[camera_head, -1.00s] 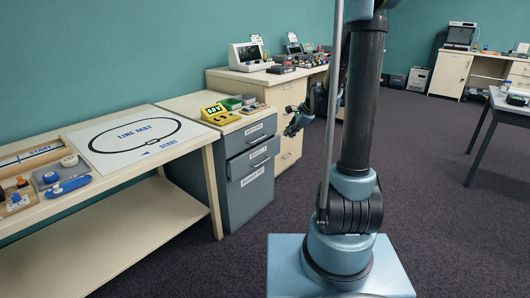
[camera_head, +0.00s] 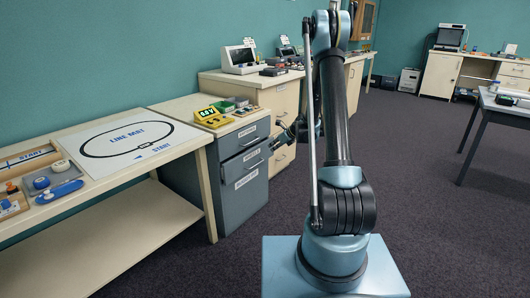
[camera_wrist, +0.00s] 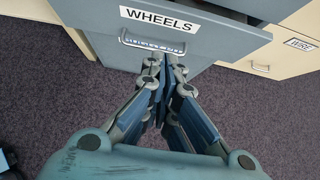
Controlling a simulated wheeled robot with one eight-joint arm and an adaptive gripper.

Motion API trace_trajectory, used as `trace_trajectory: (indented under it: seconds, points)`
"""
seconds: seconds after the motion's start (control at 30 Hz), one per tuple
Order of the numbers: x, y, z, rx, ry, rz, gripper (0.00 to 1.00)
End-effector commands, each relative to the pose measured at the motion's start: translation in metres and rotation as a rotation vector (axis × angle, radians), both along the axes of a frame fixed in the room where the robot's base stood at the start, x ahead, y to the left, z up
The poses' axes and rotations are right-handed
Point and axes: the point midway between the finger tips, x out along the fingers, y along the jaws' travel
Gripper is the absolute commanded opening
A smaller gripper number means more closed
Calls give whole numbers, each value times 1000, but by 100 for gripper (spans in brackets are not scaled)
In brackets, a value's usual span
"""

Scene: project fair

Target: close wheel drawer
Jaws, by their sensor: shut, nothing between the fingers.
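The wheel drawer (camera_head: 247,160) is the middle drawer of a grey cabinet, with a white WHEELS label and a bar handle (camera_wrist: 128,41). In the wrist view its front (camera_wrist: 95,18) stands out from the cabinet, with a dark gap behind its upper right edge, so it looks partly open. My gripper (camera_wrist: 163,66) is shut and empty, its fingertips just in front of the drawer front below the label, close to the handle. I cannot tell whether they touch. In the head view my gripper (camera_head: 281,137) is small and partly hidden by my arm, at the drawer's right.
A lower drawer (camera_head: 246,188) is beneath. A yellow device (camera_head: 212,117) and a green box (camera_head: 225,106) stand on the cabinet top. The line mat table (camera_head: 75,185) is at the left, a cream cabinet (camera_head: 284,100) behind.

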Motion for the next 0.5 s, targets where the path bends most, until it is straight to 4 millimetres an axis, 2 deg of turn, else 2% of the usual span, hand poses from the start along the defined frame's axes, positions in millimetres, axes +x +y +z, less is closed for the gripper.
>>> trace_trajectory:
  seconds: [0.5]
  points:
    - [31, 41, -50, -1, -2, 4, 0]
